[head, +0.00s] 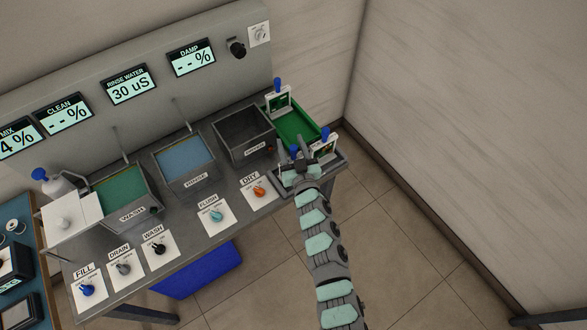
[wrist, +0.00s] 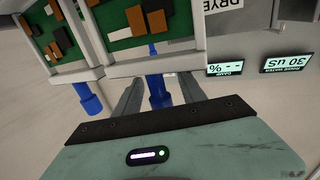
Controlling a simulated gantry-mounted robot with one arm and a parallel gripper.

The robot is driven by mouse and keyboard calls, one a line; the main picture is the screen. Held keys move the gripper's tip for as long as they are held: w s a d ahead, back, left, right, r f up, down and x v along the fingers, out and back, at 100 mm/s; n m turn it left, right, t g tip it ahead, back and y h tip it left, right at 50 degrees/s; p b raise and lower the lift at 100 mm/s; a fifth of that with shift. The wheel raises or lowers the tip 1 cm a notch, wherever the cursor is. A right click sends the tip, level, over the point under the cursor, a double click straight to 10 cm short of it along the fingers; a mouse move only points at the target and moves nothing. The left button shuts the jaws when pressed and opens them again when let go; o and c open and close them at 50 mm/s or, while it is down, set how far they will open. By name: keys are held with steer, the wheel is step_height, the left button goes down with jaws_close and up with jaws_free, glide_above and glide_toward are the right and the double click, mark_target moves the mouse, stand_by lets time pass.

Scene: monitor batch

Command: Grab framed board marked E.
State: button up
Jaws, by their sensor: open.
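My gripper (head: 297,168) is over the right end of the bench, open. In the wrist view its two fingers (wrist: 158,84) stand on either side of a blue handle (wrist: 157,94), with no clear contact. That handle belongs to a white-framed green board (wrist: 150,66) with brown and white parts. A second framed board (wrist: 62,74) with its own blue handle (wrist: 88,99) is beside it. In the head view, one framed board (head: 278,100) stands at the far end of the green tray and another (head: 324,149) is right of my gripper. I cannot read an E on any board.
The green tray (head: 302,124) lies at the bench's right end. Left of it are the dryer bin (head: 243,133), rinse tank (head: 184,160) and wash tank (head: 120,190). Knobs line the front edge, including the orange dry knob (head: 259,191). A wall (head: 460,110) rises at the right.

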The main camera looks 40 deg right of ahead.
steer(key=shift+f, duration=0.1)
steer(key=shift+c, duration=0.2)
jaws_close()
stand_by(1.1)
